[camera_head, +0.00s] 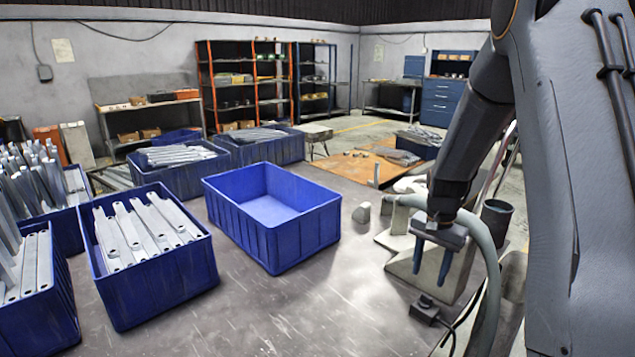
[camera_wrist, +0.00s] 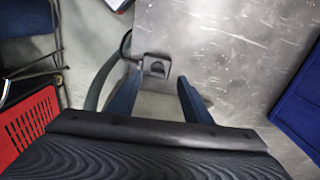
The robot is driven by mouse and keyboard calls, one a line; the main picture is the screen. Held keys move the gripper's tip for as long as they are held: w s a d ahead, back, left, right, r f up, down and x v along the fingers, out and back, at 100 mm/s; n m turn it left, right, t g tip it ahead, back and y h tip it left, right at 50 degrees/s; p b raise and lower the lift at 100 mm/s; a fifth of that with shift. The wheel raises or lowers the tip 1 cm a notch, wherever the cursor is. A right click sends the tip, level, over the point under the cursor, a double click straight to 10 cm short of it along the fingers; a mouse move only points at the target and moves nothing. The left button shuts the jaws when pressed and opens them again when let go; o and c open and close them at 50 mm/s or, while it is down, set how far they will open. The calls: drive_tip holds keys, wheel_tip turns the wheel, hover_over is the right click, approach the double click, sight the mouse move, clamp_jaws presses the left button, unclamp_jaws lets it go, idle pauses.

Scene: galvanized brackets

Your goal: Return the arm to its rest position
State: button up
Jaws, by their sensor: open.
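My gripper (camera_head: 432,262) hangs from my arm at the right of the head view, pointing down. Its two blue fingers are apart with nothing between them. In the wrist view my gripper (camera_wrist: 158,98) also shows open and empty, above a small dark box with a cable (camera_wrist: 157,66). The same small box (camera_head: 425,308) shows below the fingertips in the head view. My arm stands clear of the blue bins.
An empty blue bin (camera_head: 290,232) stands mid-table. A blue bin of galvanized brackets (camera_head: 165,283) stands to its left, with more filled bins around. A grey hose (camera_head: 490,262) curves close to my gripper. A dark cup (camera_head: 496,218) stands right of it. Bare tabletop lies in front.

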drive_tip(key=s+a+r+n, duration=0.3)
drive_tip(key=s+a+n, duration=0.2)
drive_tip(key=s, duration=0.5)
drive_tip(key=s+a+r+n, duration=0.3)
drive_tip(key=s+a+n, duration=0.1)
drive_tip(key=s+a, duration=0.6)
drive_tip(key=shift+s+a+r+n+t, duration=0.2)
drive_tip(key=shift+s+a+n+t, duration=0.15)
drive_tip(key=shift+s, duration=0.25)
drive_tip(key=shift+d, duration=0.1)
